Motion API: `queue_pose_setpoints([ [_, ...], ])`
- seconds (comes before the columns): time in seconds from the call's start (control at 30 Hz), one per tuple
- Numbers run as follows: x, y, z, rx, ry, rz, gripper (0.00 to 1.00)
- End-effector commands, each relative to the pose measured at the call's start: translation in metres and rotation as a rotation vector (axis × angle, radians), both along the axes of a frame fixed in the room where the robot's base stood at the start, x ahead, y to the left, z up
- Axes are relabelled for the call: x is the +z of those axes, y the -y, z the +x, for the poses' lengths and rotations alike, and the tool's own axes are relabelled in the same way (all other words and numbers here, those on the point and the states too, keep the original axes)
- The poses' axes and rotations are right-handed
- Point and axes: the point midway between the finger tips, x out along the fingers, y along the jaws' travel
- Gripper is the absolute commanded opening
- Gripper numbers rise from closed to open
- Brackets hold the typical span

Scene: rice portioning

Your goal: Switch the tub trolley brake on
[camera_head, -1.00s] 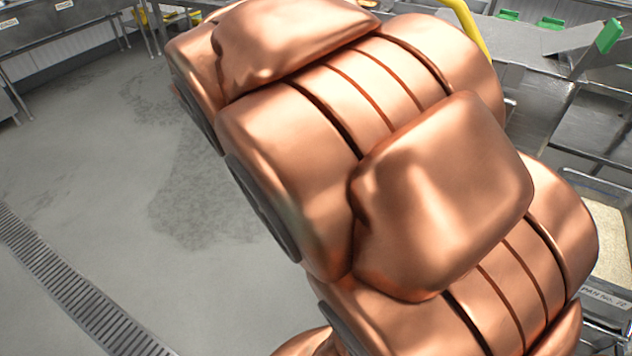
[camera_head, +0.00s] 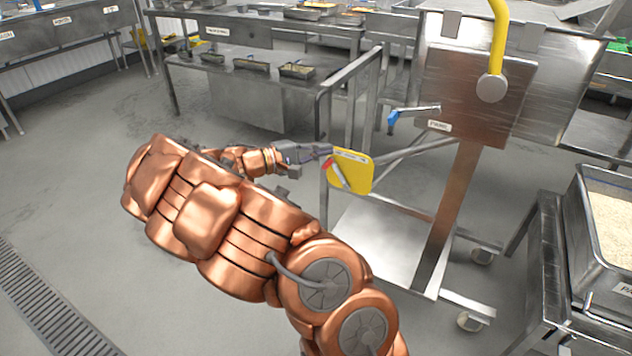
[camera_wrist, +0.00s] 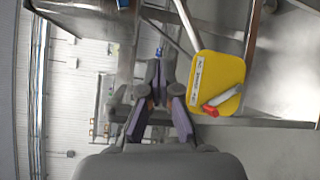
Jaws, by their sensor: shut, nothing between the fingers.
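The tub trolley (camera_head: 464,190) is a steel frame with low wheels and an upright column, right of centre in the head view. A yellow brake plate (camera_head: 354,181) with a white label is fixed to its frame. A lever with a red part and a pale grip (camera_head: 336,173) lies slanted across the plate; it also shows in the wrist view (camera_wrist: 218,102). My gripper (camera_head: 328,150) is shut and empty, its tips close to the plate's upper left edge. In the wrist view the fingers (camera_wrist: 160,66) point left of the plate. Contact cannot be told.
A blue-handled valve (camera_head: 394,118) and a yellow curved handle (camera_head: 499,38) are above the plate on the trolley side. A bench with dark trays (camera_head: 250,65) stands behind. A rice-filled pan (camera_head: 575,205) is at right. The floor at left is clear.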

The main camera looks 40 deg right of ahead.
Motion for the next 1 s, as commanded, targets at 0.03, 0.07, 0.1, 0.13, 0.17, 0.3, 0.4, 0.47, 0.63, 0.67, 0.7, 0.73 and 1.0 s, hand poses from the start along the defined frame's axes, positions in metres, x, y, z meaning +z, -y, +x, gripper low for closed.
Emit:
queue_pose_setpoints([
  [0.03, -0.027, 0.003, 0.016, 0.033, -0.024, -0.025, 0.00],
  [0.07, -0.037, 0.004, 0.026, 0.056, -0.037, -0.040, 0.00],
  [0.1, -0.052, 0.004, 0.039, 0.087, -0.053, -0.057, 0.00],
  [0.13, -0.063, 0.005, 0.048, 0.110, -0.064, -0.071, 0.00],
  [0.17, -0.074, 0.004, 0.057, 0.134, -0.075, -0.084, 0.00],
  [0.3, -0.126, -0.001, 0.097, 0.243, -0.117, -0.122, 0.00],
  [0.4, -0.157, -0.007, 0.118, 0.308, -0.137, -0.137, 0.00],
  [0.47, -0.171, -0.011, 0.127, 0.337, -0.144, -0.141, 0.00],
  [0.63, -0.193, -0.018, 0.142, 0.387, -0.153, -0.146, 0.00],
  [0.67, -0.194, -0.018, 0.143, 0.390, -0.153, -0.148, 0.00],
  [0.7, -0.195, -0.019, 0.144, 0.394, -0.153, -0.148, 0.00],
  [0.73, -0.195, -0.019, 0.144, 0.395, -0.153, -0.148, 0.00],
  [1.0, -0.194, -0.019, 0.144, 0.394, -0.153, -0.148, 0.00],
])
